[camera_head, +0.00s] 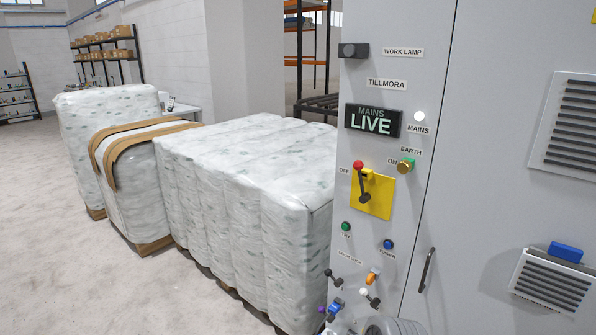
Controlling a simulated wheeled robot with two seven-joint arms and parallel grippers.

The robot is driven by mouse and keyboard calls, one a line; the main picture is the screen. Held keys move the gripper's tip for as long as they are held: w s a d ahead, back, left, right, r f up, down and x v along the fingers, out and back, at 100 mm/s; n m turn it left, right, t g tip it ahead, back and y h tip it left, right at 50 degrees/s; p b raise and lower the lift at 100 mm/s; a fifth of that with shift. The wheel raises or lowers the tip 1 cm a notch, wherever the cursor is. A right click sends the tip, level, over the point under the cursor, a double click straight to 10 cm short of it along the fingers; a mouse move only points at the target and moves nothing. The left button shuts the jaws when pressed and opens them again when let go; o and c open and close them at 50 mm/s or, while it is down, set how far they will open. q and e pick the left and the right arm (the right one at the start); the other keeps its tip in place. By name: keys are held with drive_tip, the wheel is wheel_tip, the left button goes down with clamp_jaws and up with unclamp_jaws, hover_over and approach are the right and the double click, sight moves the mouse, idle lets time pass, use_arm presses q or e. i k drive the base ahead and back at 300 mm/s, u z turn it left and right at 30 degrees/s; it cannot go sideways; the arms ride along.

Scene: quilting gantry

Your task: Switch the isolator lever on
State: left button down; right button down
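The isolator lever (362,183) is a dark handle with a red knob on a tilted yellow plate (378,206), on the front of a grey cabinet. Its red knob points up and slightly left, close to the OFF label (344,171). The ON label (392,161) is up and to the right of the plate. Above, the display (372,121) reads MAINS LIVE, and a white lamp (419,116) marked MAINS is beside it. Neither of my grippers can be made out in the head view. Nothing covers the lever.
A brass knob (404,166) under the EARTH label is close to the lever's right. Green (346,227) and blue (388,244) buttons and several small toggles sit below. A door handle (426,270) is lower right. Wrapped quilt bales (240,190) stand left; floor is open far left.

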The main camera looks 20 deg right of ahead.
sight(359, 165)
drive_tip(key=z, duration=0.15)
drive_tip(key=i, duration=0.85)
drive_tip(key=z, duration=0.5)
